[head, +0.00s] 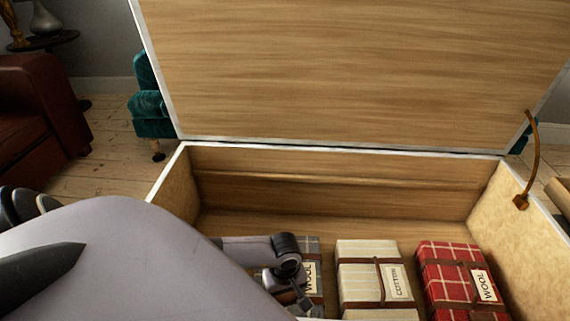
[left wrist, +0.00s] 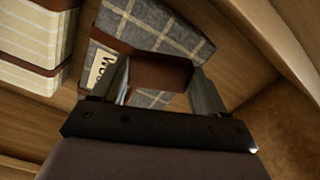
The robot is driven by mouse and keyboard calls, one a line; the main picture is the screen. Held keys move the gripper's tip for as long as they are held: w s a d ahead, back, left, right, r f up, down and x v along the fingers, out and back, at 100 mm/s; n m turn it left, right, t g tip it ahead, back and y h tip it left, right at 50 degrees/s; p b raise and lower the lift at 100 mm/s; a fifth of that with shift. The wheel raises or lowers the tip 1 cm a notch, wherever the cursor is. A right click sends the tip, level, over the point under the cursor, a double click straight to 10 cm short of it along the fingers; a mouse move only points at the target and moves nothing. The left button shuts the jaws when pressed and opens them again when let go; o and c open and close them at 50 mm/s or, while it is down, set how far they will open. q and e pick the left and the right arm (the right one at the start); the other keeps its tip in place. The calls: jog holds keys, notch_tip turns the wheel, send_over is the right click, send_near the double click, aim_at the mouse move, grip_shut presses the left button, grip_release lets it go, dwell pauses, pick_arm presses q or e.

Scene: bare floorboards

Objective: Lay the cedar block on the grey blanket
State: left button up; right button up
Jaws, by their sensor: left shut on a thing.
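The grey plaid blanket (head: 314,246) lies folded in the open chest, at the left of the row, with a WOOL label; it also fills the middle of the left wrist view (left wrist: 150,25). My left gripper (head: 290,290) is over this blanket, partly hidden by my own arm in the head view. In the left wrist view, my left gripper (left wrist: 162,82) is shut on the reddish-brown cedar block (left wrist: 160,72), which is in front of the blanket. I cannot tell whether the block touches the blanket. My right gripper is not in view.
A cream cotton blanket (head: 360,265) and a red plaid wool blanket (head: 440,258) lie to the right in the chest. The chest's lid (head: 350,65) stands open, with a brown stay (head: 534,150) at the right. The chest floor behind the blankets is bare.

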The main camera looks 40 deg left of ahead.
aim_at(285, 297)
pick_arm(q)
notch_tip(285, 297, down, 4)
jog(key=shift+r+b, duration=0.1)
jog(key=shift+b, duration=0.4)
notch_tip(285, 297, down, 4)
jog(key=shift+b, duration=0.95)
jog(key=shift+f, duration=0.35)
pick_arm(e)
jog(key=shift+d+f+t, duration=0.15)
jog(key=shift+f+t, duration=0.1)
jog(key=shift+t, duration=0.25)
pick_arm(q)
jog(key=shift+f, duration=0.1)
jog(key=shift+f+b, duration=0.15)
jog(key=shift+b, duration=0.2)
jog(key=o, duration=1)
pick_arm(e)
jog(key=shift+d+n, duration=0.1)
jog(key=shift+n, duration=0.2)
pick_arm(q)
jog(key=shift+o, duration=0.2)
